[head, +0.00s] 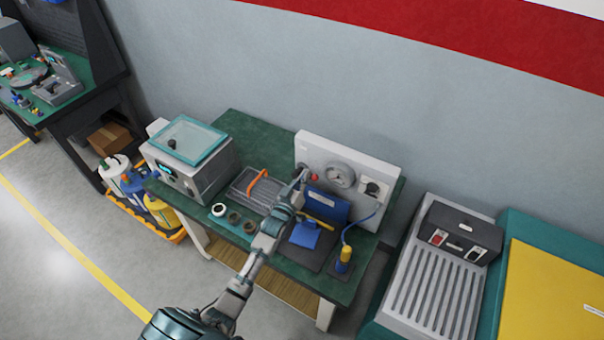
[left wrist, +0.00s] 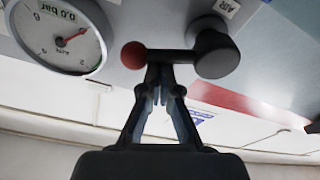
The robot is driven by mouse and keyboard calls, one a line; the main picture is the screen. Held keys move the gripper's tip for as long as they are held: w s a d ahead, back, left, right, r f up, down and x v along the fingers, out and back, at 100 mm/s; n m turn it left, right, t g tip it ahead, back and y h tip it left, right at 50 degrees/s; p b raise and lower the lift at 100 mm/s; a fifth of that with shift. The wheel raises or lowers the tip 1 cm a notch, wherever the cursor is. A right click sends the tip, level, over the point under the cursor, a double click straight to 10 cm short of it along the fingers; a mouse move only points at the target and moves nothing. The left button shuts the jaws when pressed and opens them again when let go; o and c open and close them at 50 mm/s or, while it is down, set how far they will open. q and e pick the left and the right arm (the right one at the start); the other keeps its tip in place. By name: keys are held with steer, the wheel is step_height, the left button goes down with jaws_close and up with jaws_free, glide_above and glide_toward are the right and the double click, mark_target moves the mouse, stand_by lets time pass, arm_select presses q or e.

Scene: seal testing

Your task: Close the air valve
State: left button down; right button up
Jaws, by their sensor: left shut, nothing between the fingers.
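The air valve (left wrist: 214,54) has a dark round hub and a short dark lever ending in a red ball (left wrist: 133,55). The lever lies level across the left wrist view, under an "AIR" label. In the head view the red ball (head: 315,178) shows on the light upright panel (head: 375,155), left of the gauge. My left gripper (left wrist: 160,72) is shut and empty. Its fingertips are at the lever between ball and hub; I cannot tell whether they touch it. In the head view the left gripper (head: 301,180) partly hides the valve. My right gripper is out of view.
A round gauge (left wrist: 60,35) reading 0.0 bar sits beside the valve; it also shows in the head view (head: 340,175). The green bench (head: 240,130) holds a teal-lidded machine (head: 190,145), a wire rack with an orange handle (head: 258,180) and a yellow-handled tool (head: 344,258).

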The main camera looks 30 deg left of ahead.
arm_select(q)
steer(key=shift+d+f+m+h, duration=0.2)
steer(key=shift+f+m, duration=0.1)
steer(key=shift+m, duration=0.55)
steer(key=shift+d+f+m+h, duration=0.2)
steer(key=shift+f+m, duration=0.15)
steer(key=shift+m, duration=0.55)
steer(key=shift+d+f+m+h, duration=0.1)
steer(key=shift+f+m+h, duration=0.15)
steer(key=shift+m, duration=0.6)
steer(key=shift+f, duration=0.25)
steer(key=shift+r, duration=0.1)
steer(key=r+p, duration=0.1)
steer(key=r, duration=0.1)
steer(key=w+r+p, duration=0.1)
steer(key=r+p, duration=0.1)
steer(key=s+f+b, duration=0.1)
steer(key=s, duration=0.9)
steer(key=shift+a+f+b, duration=0.15)
steer(key=shift+a+b, duration=0.2)
steer(key=shift+a, duration=0.05)
